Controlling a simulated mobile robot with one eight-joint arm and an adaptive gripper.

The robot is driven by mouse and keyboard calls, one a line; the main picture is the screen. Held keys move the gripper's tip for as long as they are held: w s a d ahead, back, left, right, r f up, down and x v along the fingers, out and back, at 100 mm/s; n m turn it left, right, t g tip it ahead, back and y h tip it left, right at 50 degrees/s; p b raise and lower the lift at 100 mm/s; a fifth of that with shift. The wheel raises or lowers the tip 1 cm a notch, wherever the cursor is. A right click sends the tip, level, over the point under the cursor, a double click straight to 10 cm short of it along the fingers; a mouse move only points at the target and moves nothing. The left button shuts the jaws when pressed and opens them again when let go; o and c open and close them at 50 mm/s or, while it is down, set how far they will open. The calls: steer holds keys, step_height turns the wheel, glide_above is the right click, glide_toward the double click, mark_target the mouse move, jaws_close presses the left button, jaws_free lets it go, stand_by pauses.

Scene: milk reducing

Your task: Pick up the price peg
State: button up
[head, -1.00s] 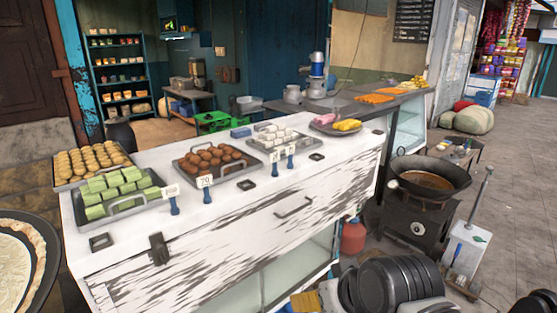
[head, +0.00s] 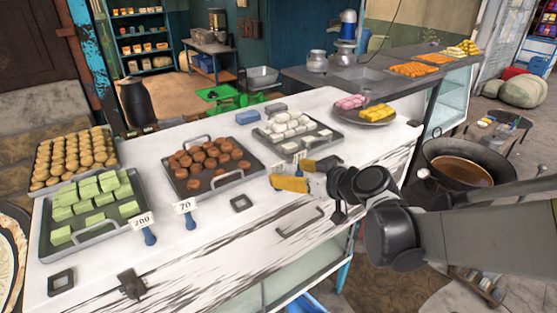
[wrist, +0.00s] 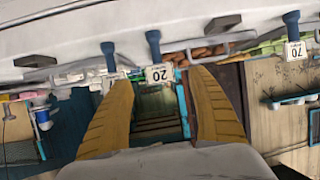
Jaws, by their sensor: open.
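Price pegs with blue stems and white tags stand along the front of the white counter. The 200 peg (head: 142,222) and the 70 peg (head: 186,207) are clear in the head view. Two more are partly hidden behind my gripper (head: 289,173). In the wrist view, which looks upside down, the 20 peg (wrist: 160,74) shows between my open yellow fingertips. The 70 peg shows at the right (wrist: 295,50), and another blue peg (wrist: 108,55) is left of the 20 peg. My gripper is empty; I cannot tell its exact distance from the 20 peg.
Trays of green sweets (head: 93,205), brown balls (head: 210,165) and white sweets (head: 291,127) stand just behind the pegs. A counter handle (head: 300,221) is on the front face. A wok (head: 458,165) stands at the right.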

mark_target(279, 170)
steer(key=b+x, duration=0.1)
steer(key=x, duration=0.4)
steer(key=shift+w+a+f, duration=0.1)
steer(key=shift+w+f, duration=0.05)
steer(key=shift+f, duration=0.1)
steer(key=c, duration=1.3)
